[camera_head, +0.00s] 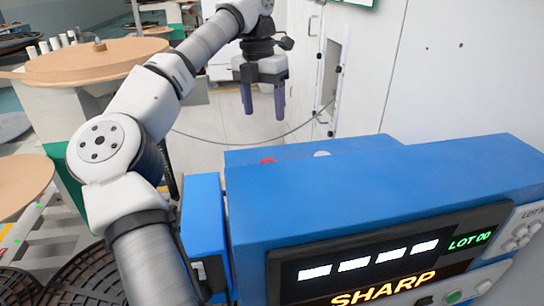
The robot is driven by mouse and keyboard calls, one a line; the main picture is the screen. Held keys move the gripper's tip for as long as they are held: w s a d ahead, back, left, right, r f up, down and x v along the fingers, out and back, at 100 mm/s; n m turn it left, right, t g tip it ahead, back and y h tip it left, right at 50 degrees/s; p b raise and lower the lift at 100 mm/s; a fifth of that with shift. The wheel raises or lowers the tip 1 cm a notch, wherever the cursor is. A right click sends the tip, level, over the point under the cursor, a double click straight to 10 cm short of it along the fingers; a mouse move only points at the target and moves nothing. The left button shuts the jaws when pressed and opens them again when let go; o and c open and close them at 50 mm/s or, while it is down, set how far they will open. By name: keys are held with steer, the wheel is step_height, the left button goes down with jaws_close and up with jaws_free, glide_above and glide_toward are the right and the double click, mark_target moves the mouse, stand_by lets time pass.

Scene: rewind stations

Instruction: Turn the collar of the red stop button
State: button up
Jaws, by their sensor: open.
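My gripper (263,99) hangs in the upper middle of the head view, its two dark fingers pointing down and spread apart with nothing between them. A small red button (268,161) shows just its top behind the upper edge of the blue console (345,172). It lies below my gripper in the picture, clearly apart from the fingers. The collar of the red button is hidden behind the console edge. A small pale round top (321,154) shows to the right of the red one.
The console's front carries a dark display (390,255) reading SHARP and LOT 00. A white wall panel (450,70) stands behind at the right. A cable (245,138) loops behind my gripper. Large reels (97,62) stand at the left. Pale floor lies behind the console.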

mark_target(270, 160)
steer(key=f, duration=0.8)
steer(key=d+f, duration=0.1)
steer(key=f, duration=0.4)
steer(key=shift+s+d+f, duration=0.1)
steer(key=shift+s, duration=0.3)
steer(key=c, duration=1)
steer(key=shift+p, duration=0.3)
steer(key=shift+m, duration=0.3)
steer(key=shift+m+p, duration=0.6)
steer(key=shift+m, duration=0.6)
steer(key=shift+m+g+h+p, duration=0.3)
steer(key=shift+m+p, duration=0.3)
steer(key=shift+m, duration=1.5)
